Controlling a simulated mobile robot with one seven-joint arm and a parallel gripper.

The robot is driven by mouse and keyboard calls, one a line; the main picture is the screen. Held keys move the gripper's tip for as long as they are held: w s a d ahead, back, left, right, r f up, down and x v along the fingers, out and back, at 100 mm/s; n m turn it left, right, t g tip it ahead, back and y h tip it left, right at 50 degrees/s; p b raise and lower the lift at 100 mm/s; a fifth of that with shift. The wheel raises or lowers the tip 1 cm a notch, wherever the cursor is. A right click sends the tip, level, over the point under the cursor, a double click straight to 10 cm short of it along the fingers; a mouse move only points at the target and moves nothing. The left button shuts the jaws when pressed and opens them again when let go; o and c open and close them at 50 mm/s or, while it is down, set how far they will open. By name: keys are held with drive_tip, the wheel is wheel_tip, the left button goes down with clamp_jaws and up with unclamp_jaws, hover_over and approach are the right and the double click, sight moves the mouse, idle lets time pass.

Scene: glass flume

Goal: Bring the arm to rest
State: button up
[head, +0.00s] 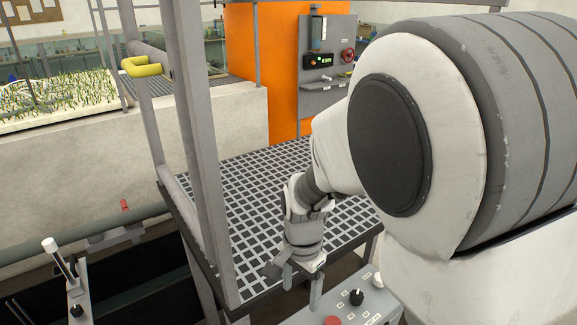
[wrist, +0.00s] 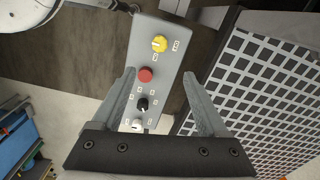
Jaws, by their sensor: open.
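My gripper (head: 301,288) hangs from my arm with its fingers pointing down, beside the grated platform's near edge and at the left end of a grey control box. In the wrist view, the gripper (wrist: 158,78) has its two fingers wide apart with nothing between them touching either one. The control box (wrist: 170,25) shows beyond and between the fingers. It carries a yellow knob (wrist: 158,43), a red button (wrist: 146,75) and a black knob (wrist: 142,103). The gap between fingertips and box is hard to judge.
The grated platform (head: 250,205) lies close behind the gripper, with a grey upright post (head: 205,150) at its left. An orange cabinet (head: 262,70) stands at the back. A lever box (head: 80,300) is at lower left. Dark open space (head: 135,275) lies left of the platform.

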drive_tip(key=s+d+r+n+t, duration=0.2)
drive_tip(key=s+d+r+n, duration=0.2)
drive_tip(key=r, duration=0.4)
drive_tip(key=s+d+r+n+t, duration=0.3)
drive_tip(key=s+d+r+n, duration=0.2)
drive_tip(key=s+r, duration=0.3)
drive_tip(key=shift+s+d+r+t, duration=0.15)
drive_tip(key=shift+d+r+t, duration=0.15)
drive_tip(key=shift+d+r, duration=0.4)
drive_tip(key=shift+d+f, duration=0.1)
drive_tip(key=shift+f, duration=0.05)
drive_tip(key=c, duration=0.4)
